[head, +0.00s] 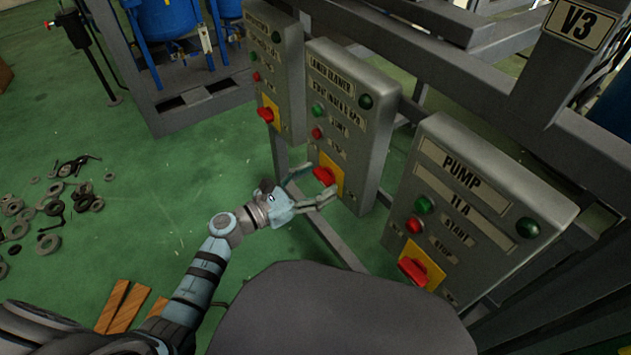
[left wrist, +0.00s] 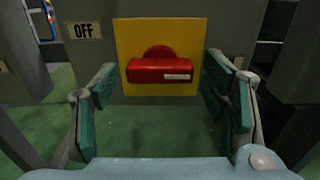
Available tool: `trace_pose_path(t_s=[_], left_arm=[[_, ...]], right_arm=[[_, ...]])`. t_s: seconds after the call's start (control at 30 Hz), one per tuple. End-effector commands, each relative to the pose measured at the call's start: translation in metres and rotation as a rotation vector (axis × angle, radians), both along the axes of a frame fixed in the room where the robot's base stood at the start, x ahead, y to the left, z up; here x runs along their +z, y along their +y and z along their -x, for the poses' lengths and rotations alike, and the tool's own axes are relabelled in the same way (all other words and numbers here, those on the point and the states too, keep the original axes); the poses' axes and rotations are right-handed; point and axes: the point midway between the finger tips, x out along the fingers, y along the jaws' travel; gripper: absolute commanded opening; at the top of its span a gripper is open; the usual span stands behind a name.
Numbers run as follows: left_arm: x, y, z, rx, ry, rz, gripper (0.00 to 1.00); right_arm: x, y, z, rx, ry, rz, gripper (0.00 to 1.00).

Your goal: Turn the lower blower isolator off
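The lower blower panel (head: 341,110) is a grey box in the middle of the head view. Its isolator is a red knob (head: 325,175) on a yellow plate (head: 336,184) near the bottom. In the left wrist view the red handle (left wrist: 159,71) lies horizontal on the yellow plate (left wrist: 188,32), with an OFF label (left wrist: 84,30) to its upper left. My left gripper (head: 312,187) is open, its teal finger pads (left wrist: 164,105) on either side of the handle, apart from it. My right gripper is not in view.
A pump 11A panel (head: 468,215) with its own red isolator (head: 413,271) stands to the right. Another panel (head: 272,62) with a red isolator (head: 265,114) stands to the left. Loose rings (head: 50,207) and wooden planks (head: 124,307) lie on the green floor.

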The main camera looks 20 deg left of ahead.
Motion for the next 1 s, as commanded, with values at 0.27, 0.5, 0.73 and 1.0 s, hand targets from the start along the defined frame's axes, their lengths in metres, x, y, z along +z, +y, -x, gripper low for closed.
trace_pose_path(t_s=[0.27, 0.5, 0.73, 1.0], left_arm=[[0.000, 0.000, 0.000, 0.000, 0.000, 0.000, 0.24], [0.000, 0.000, 0.000, 0.000, 0.015, 0.018, 0.24], [0.001, 0.001, 0.000, 0.000, 0.079, 0.094, 0.24], [0.002, 0.001, 0.000, 0.000, 0.219, 0.261, 0.24]], right_arm=[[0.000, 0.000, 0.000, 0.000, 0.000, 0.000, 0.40], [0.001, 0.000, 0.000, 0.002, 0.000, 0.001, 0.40], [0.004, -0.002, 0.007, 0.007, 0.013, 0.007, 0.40], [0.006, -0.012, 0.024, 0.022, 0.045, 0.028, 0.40]])
